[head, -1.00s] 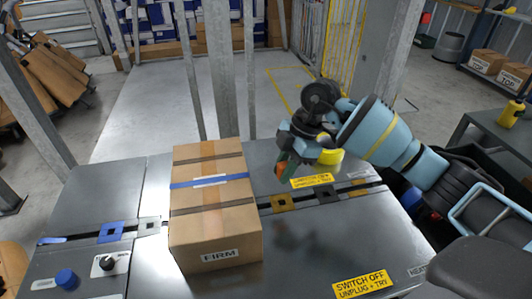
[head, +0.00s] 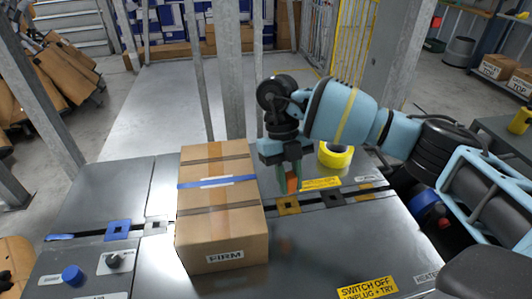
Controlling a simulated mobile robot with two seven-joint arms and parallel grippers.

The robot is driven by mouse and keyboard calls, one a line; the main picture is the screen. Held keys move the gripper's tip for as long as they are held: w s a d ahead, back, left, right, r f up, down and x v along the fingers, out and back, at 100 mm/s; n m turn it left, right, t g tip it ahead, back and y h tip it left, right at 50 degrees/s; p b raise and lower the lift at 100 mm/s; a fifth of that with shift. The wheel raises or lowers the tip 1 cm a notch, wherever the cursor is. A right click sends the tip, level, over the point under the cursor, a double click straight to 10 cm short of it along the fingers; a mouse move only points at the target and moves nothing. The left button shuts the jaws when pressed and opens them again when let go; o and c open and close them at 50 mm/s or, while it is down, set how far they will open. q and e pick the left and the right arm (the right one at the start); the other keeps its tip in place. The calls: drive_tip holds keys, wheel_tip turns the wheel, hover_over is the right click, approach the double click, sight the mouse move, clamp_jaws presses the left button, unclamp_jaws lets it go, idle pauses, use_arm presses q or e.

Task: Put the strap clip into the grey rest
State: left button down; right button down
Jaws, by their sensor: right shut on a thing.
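My right gripper (head: 288,188) points down over the machine top, right of the carton, with its greenish fingers shut on a small orange piece, which I take for the strap clip (head: 292,185). The fingers hide part of it. It appears a little above the gold rest; the exact gap cannot be told. The grey rest (head: 146,228), a light grey square with a dark opening, lies in the slot left of the carton, next to the blue rest. My left gripper is not in view.
A tall taped carton (head: 222,245) stands between my right gripper and the grey rest. The blue rest (head: 108,231), gold rest (head: 280,209) and dark rest (head: 332,192) line the slot. Knobs are at front left.

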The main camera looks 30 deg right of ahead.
drive_tip(key=n, duration=0.1)
drive_tip(key=n+h, duration=0.1)
drive_tip(key=n, duration=0.1)
drive_tip(key=shift+s+a+r+n+h, duration=0.15)
drive_tip(key=shift+s+a+n+h, duration=0.15)
drive_tip(key=shift+s+n, duration=0.1)
drive_tip(key=s+a+r+n+t, duration=0.1)
drive_tip(key=s+n+t, duration=0.2)
drive_tip(key=n, duration=1.3)
drive_tip(key=s+a+r+n+t+y, duration=0.1)
drive_tip(key=n+t, duration=0.5)
drive_tip(key=n, duration=1)
drive_tip(key=shift+s+a+n, duration=0.3)
drive_tip(key=shift+s+a, duration=0.15)
drive_tip(key=shift+s, duration=0.8)
drive_tip(key=shift+r, duration=0.1)
